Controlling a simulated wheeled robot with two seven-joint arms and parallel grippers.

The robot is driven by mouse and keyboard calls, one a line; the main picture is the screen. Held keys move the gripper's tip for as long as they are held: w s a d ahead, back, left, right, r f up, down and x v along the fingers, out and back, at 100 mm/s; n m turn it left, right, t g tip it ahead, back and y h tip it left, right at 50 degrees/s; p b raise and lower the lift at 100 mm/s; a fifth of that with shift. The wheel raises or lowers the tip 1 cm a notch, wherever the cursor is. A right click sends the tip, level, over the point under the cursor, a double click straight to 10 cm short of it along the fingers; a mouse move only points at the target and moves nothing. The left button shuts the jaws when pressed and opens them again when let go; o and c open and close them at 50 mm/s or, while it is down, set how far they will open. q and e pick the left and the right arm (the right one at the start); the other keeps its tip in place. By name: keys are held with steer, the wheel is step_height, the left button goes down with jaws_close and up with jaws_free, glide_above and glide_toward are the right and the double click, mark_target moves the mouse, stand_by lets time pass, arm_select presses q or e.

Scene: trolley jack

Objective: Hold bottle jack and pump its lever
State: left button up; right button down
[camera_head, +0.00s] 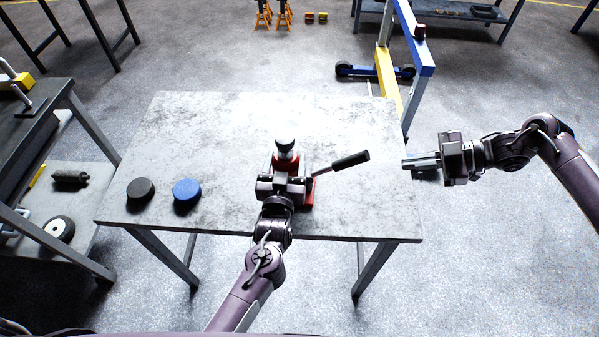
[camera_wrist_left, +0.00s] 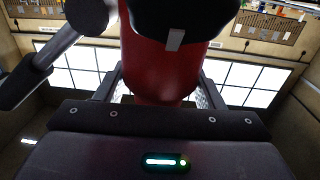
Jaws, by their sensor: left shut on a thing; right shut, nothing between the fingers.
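The red bottle jack (camera_head: 287,162) stands upright on the grey table (camera_head: 225,118), with a dark and silver top. Its lever (camera_head: 350,160) has a black grip and slants up to the right. My left gripper (camera_head: 286,176) is shut on the jack's body from the front and hides part of it. In the left wrist view the red jack body (camera_wrist_left: 160,65) sits between the fingers, and the lever (camera_wrist_left: 50,55) shows at the left.
A black disc (camera_head: 140,190) and a blue disc (camera_head: 187,190) lie on the table's left part. A dark workbench (camera_head: 40,120) stands to the left. A blue and yellow frame (camera_head: 400,60) stands behind the table's right back corner. The table's back area is clear.

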steer(key=c, duration=1.8)
jaws_free()
steer(key=shift+a+r, duration=0.15)
steer(key=shift+a, duration=0.15)
steer(key=o, duration=0.6)
steer(key=a+r+h, duration=0.1)
steer(key=a+g+h, duration=0.1)
steer(key=a, duration=0.1)
steer(key=a+r+h, duration=0.1)
steer(key=a, duration=0.1)
steer(key=shift+w+r, duration=0.25)
steer(key=shift+r, duration=0.1)
steer(key=shift+o, duration=0.2)
steer(key=t+h, duration=0.1)
steer(key=h, duration=0.5)
glide_toward(359, 155)
steer(key=x, duration=1.2)
steer(key=shift+a+f, duration=0.15)
steer(key=shift+f, duration=0.15)
steer(key=shift+c, duration=0.2)
